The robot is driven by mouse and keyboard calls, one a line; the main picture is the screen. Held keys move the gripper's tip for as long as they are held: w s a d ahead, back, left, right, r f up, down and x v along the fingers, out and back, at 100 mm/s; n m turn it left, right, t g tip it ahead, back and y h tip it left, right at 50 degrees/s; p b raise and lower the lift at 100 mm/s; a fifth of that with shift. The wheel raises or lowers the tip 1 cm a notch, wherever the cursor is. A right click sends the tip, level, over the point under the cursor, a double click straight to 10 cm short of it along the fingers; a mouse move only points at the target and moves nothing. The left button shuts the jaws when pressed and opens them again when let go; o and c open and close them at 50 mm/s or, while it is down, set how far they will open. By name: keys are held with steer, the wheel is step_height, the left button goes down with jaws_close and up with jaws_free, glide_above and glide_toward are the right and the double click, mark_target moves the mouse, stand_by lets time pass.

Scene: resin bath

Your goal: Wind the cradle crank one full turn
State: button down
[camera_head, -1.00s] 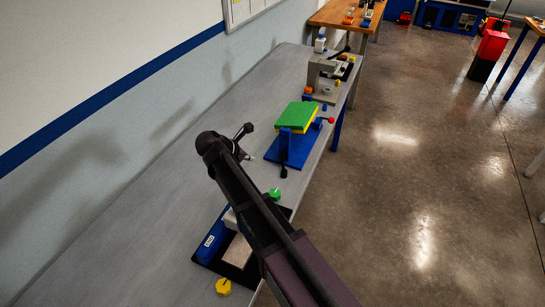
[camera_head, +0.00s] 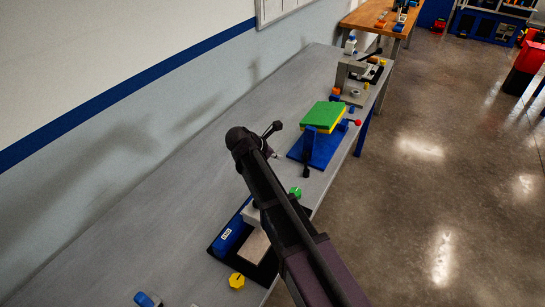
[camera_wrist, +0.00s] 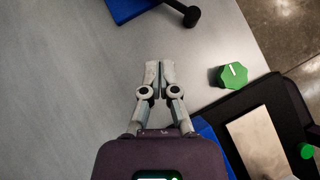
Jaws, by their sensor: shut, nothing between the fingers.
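The cradle-like fixture has a blue base (camera_head: 328,154) and a tilted green plate (camera_head: 324,114) with a yellow layer beneath. A black-knobbed handle (camera_head: 306,171) hangs at its front, and a red-knobbed lever (camera_head: 357,122) sticks out at its right. I cannot tell which is the cradle crank. In the wrist view the black handle (camera_wrist: 185,12) and a corner of the blue base (camera_wrist: 128,8) show at the top edge. My gripper (camera_wrist: 160,64) is shut and empty, with the handle ahead of its tips and apart from them. In the head view my gripper (camera_head: 275,156) is left of the fixture.
A green knob (camera_wrist: 232,75) is right of my fingers, beside a black tray (camera_wrist: 262,97) with a pale plate (camera_wrist: 258,143). A yellow knob (camera_head: 237,281) lies near the tray. A grey press-like device (camera_head: 352,80) stands farther back.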

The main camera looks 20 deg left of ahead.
mark_target(306, 161)
steer(key=b+x, duration=0.5)
steer(key=x, duration=0.2)
steer(key=shift+w+d+f, duration=0.1)
steer(key=shift+f, duration=0.15)
steer(key=shift+w+d+r+p, duration=0.15)
steer(key=shift+w+d, duration=0.1)
steer(key=shift+w, duration=0.25)
steer(key=shift+w+d+r+p, duration=0.15)
steer(key=shift+w+d, duration=0.15)
steer(key=shift+w, duration=0.2)
steer(key=shift+w+d, duration=0.4)
steer(key=shift+w, duration=0.25)
